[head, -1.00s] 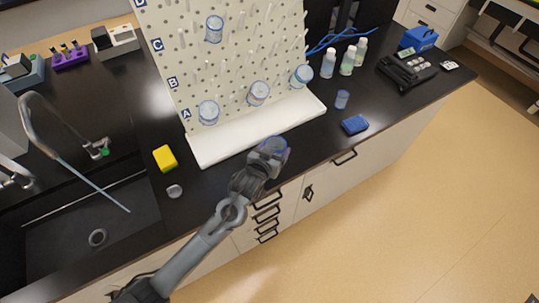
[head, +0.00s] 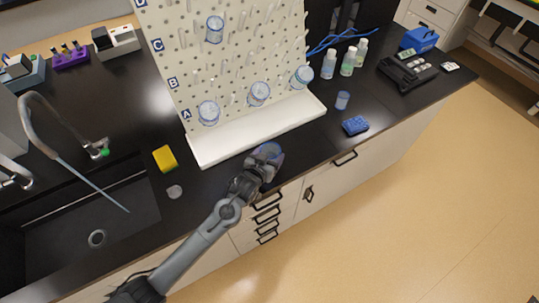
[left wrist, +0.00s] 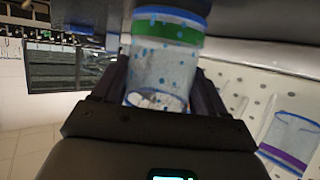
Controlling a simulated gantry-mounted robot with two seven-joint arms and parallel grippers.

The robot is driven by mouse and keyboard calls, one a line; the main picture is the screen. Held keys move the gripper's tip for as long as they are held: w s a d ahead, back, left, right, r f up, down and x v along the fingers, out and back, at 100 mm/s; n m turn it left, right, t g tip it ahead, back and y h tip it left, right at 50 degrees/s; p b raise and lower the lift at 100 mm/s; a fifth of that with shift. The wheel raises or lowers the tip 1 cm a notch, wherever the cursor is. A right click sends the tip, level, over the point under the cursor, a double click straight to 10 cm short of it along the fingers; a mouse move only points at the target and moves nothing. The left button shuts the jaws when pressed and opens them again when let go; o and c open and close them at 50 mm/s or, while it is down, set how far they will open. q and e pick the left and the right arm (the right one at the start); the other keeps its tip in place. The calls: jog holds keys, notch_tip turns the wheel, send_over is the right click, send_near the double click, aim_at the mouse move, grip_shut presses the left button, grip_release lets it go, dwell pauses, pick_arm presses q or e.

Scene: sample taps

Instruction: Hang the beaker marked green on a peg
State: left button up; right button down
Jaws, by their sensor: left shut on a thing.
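My left gripper (head: 261,162) is shut on the green-marked beaker (head: 271,151), in front of the pegboard's white ledge. In the left wrist view this clear beaker (left wrist: 160,72) has a green band, blue rims and blue spots, and sits between the two fingers. The pegboard (head: 230,60) stands at the back with rows of pegs and row letters. Other clear beakers hang on it: one high up (head: 214,30) and several in the low row, such as the left one (head: 208,113) and the middle one (head: 259,94). My right gripper is not in view.
A yellow sponge (head: 165,158) and a small clear item (head: 174,192) lie left of the gripper. A blue sponge (head: 355,126) and a small blue cup (head: 342,100) are to the right. The sink (head: 70,220) and its tap (head: 60,150) are at the left.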

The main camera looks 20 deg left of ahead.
pick_arm(q)
jog(key=shift+f, duration=0.15)
jog(key=o, duration=1)
jog(key=shift+o, duration=0.2)
